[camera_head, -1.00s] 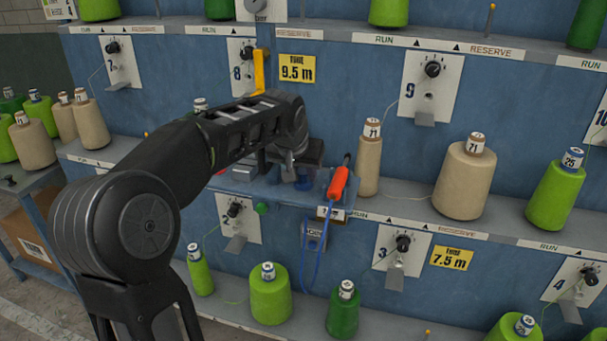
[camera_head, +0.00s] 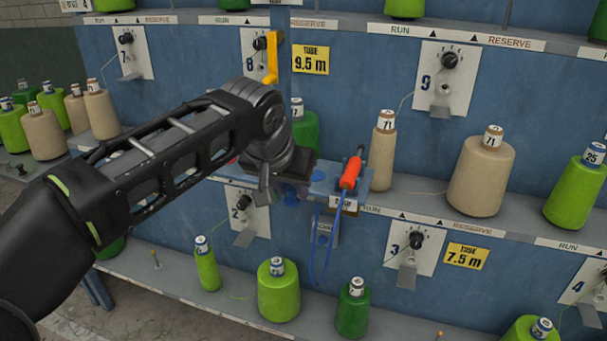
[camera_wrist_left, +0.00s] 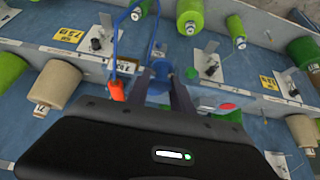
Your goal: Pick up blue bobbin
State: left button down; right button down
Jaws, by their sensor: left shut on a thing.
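The blue bobbin (camera_wrist_left: 163,74) shows in the left wrist view between the two finger ends. My left gripper (camera_wrist_left: 162,88) is shut on it, and the fingers hide part of its sides. In the head view my left gripper (camera_head: 300,168) is over the small blue shelf (camera_head: 350,208), left of the orange-handled tool. The wrist and dark jaws cover much of that spot. Blue round parts show beside and below the jaws there; I cannot tell which one is the bobbin. My right gripper is in neither view.
The orange-handled tool (camera_head: 351,172) stands close to the right of the jaws, with a blue cord hanging. A yellow hook (camera_head: 271,60) is above the wrist. A dark green cone (camera_head: 304,132) is behind the gripper, and a beige cone (camera_head: 382,150) is to the right.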

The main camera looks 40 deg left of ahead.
pick_arm(q)
jog(key=shift+s+d, duration=0.25)
jog(key=shift+s, duration=0.4)
jog(key=shift+s+d, duration=0.2)
jog(key=shift+s, duration=0.45)
